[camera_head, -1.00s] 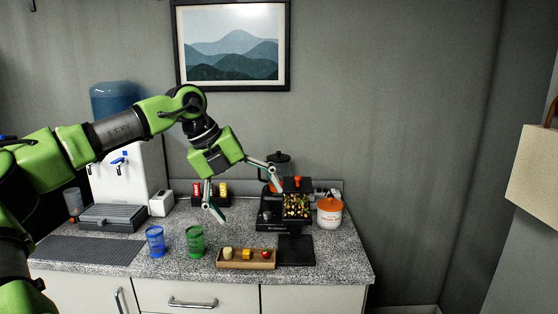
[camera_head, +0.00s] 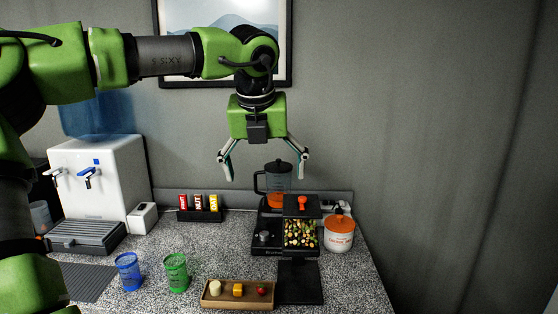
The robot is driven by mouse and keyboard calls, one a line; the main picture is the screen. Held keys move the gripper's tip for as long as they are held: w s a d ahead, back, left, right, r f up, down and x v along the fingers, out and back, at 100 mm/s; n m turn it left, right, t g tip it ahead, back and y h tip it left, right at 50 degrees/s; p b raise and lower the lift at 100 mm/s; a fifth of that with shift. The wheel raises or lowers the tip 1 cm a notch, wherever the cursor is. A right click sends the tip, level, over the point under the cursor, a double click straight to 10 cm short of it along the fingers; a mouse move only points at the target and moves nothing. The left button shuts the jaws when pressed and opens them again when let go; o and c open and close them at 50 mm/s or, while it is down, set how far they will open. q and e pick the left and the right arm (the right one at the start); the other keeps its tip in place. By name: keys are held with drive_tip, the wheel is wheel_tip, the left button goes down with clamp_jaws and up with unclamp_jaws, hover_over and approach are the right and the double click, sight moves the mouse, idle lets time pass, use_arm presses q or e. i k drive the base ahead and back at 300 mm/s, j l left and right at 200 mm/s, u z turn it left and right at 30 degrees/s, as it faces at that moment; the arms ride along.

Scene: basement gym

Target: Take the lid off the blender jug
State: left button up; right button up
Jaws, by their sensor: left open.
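The blender jug (camera_head: 277,182) stands upright at the back of the counter, clear-sided with something orange low inside and a black handle on its left. Its black lid (camera_head: 279,167) with a small top knob sits on the jug's mouth. My left gripper (camera_head: 265,177) is open and empty, pointing down. In the picture its fingers are left and right of the lid; the right fingertip is just right of it. I see no contact, and the depth between them is hard to judge. My right gripper is out of view.
A black appliance with a knob (camera_head: 264,237) and a tray of chopped food (camera_head: 300,236) stands in front of the jug. An orange-lidded white pot (camera_head: 339,236) is to its right. Packets (camera_head: 199,203), cups (camera_head: 176,273) and a wooden tray (camera_head: 210,297) stand left and front.

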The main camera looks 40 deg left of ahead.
sight(278, 166)
drive_tip(key=i+j, duration=0.45)
drive_tip(key=j, duration=0.15)
drive_tip(key=i+j, duration=0.5)
drive_tip(key=j, duration=0.1)
